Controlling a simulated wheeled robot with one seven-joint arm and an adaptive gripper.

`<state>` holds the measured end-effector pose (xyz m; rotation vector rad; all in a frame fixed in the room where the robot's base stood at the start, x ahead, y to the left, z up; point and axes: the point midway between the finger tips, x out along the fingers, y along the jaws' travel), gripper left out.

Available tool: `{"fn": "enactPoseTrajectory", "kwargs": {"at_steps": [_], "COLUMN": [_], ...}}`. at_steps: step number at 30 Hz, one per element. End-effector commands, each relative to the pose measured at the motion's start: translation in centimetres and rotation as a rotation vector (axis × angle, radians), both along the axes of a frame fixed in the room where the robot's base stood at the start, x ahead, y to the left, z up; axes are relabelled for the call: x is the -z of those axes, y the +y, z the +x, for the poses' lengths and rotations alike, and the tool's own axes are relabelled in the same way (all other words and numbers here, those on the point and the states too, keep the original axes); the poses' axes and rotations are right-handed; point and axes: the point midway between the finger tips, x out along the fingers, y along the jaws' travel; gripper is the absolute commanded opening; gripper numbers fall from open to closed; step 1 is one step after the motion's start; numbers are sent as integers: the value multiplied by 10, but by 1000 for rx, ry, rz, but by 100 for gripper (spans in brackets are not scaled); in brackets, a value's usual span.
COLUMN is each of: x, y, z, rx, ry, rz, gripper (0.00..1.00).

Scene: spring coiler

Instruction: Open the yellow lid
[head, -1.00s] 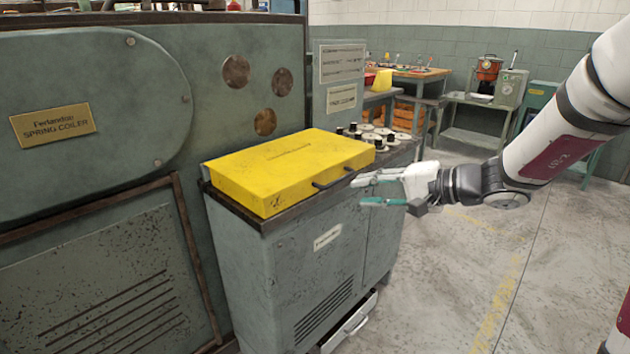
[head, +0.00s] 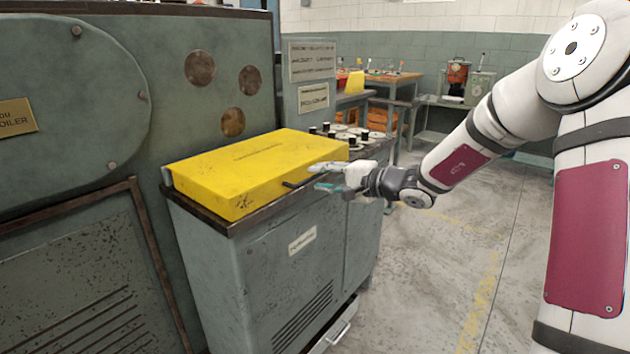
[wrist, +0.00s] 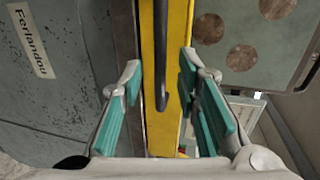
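The yellow lid (head: 250,168) lies flat and closed on top of the grey cabinet (head: 272,265) in the head view. A dark bar handle (head: 292,183) is on its front edge, and its right part is hidden behind my gripper (head: 318,177). In the wrist view my gripper (wrist: 159,75) is open, one teal-padded finger on each side. The black handle (wrist: 161,50) runs between the fingers, with the yellow lid edge (wrist: 178,70) just right of it. I see gaps between both pads and the handle, so nothing is gripped.
The large green spring coiler housing (head: 60,100) stands behind and left of the cabinet. Several dark knobs on light discs (head: 347,137) sit right of the lid. A drawer (head: 340,335) is low on the cabinet. The floor (head: 425,290) to the right is clear.

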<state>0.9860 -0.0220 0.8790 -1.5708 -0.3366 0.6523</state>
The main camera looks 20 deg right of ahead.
Motion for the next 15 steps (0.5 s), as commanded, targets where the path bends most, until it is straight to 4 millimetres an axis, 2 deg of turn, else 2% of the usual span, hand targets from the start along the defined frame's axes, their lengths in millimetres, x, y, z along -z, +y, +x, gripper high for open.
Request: {"fn": "enactPoseTrajectory", "kwargs": {"at_steps": [6, 15], "x": [5, 5], "y": [13, 16], "z": [18, 22], "rx": [-1, 0], "ry": [0, 0], "rz": [0, 0], "gripper": [30, 30]}}
